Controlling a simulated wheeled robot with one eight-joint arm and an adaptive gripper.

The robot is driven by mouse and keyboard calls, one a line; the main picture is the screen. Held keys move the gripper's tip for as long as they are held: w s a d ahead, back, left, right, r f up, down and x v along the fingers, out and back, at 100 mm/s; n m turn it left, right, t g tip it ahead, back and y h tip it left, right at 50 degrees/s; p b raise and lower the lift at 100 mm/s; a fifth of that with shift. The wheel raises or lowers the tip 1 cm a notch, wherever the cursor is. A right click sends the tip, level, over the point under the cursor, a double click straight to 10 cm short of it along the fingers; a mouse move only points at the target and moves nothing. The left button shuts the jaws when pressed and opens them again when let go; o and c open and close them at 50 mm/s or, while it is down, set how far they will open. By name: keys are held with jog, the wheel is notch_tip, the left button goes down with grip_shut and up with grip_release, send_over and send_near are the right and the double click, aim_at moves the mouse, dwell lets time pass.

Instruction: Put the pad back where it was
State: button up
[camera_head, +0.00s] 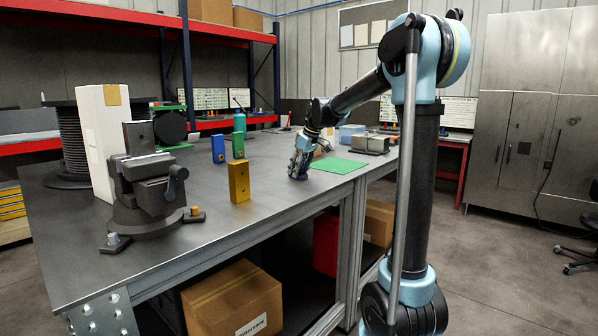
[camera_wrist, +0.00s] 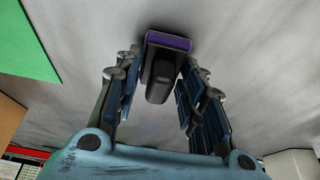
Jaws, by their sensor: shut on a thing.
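The pad is a purple slab (camera_wrist: 168,41) with a black handle (camera_wrist: 160,78), seen in the wrist view between my fingers. My gripper (camera_wrist: 158,62) is shut on the pad by its handle. In the head view my gripper (camera_head: 297,166) points down at the grey workbench (camera_head: 265,180), just left of a green mat (camera_head: 338,164). A little purple of the pad (camera_head: 298,178) shows below the fingers there. It is at or just above the bench top; I cannot tell if it touches.
A vise (camera_head: 148,190) and a white box (camera_head: 97,140) are further left. A grey box-like item (camera_head: 370,144) is behind the mat. The bench front edge is near.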

jog(key=o, duration=1.2)
jog(key=v, duration=1.2)
jog(key=s+d+f+m+h, duration=0.1)
jog(key=s+d+f+m, duration=0.1)
jog(key=s+d+f, duration=0.35)
jog(key=s+d+f+m, duration=0.1)
jog(key=s+d+f, duration=0.2)
jog(key=s, duration=0.5)
jog(key=s+d+f+m+h, duration=0.1)
jog(key=s+d+f+m, duration=0.1)
jog(key=s+d+f, duration=0.4)
jog(key=s+d+f+m, duration=0.2)
jog(key=s+d+f, duration=0.1)
jog(key=s+f, duration=0.5)
jog(key=s+d+f+m+h, duration=0.1)
jog(key=s+d+f+m, duration=0.1)
jog(key=s+f, duration=0.6)
jog(key=shift+s+d+m+g+h, duration=0.35)
jog(key=shift+s+m, duration=0.25)
jog(key=shift+s, duration=0.55)
jog(key=shift+f, duration=0.15)
